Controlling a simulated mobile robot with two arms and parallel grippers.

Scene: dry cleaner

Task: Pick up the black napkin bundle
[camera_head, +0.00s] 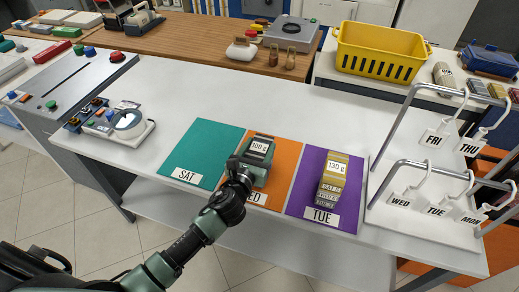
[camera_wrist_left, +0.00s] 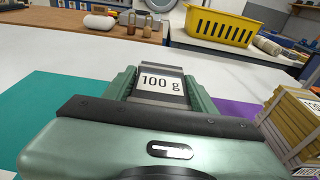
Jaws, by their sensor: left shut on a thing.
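The black napkin bundle (camera_head: 261,145) has a white "100 g" label on top and is over the orange WED mat (camera_head: 285,165). In the left wrist view the bundle (camera_wrist_left: 160,97) sits between the two green fingers of my left gripper (camera_wrist_left: 161,88), which is shut on it. In the head view my left gripper (camera_head: 256,165) reaches it from the front. The bundle's underside is hidden, so I cannot tell whether it touches the mat. My right gripper is not in view.
A yellow bundle (camera_head: 333,172) labelled "130 g" stands on the purple TUE mat (camera_head: 308,192), close to the right. The teal SAT mat (camera_head: 213,150) is bare. A hanger rack (camera_head: 440,215) stands further right. A yellow crate (camera_head: 380,50) is behind.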

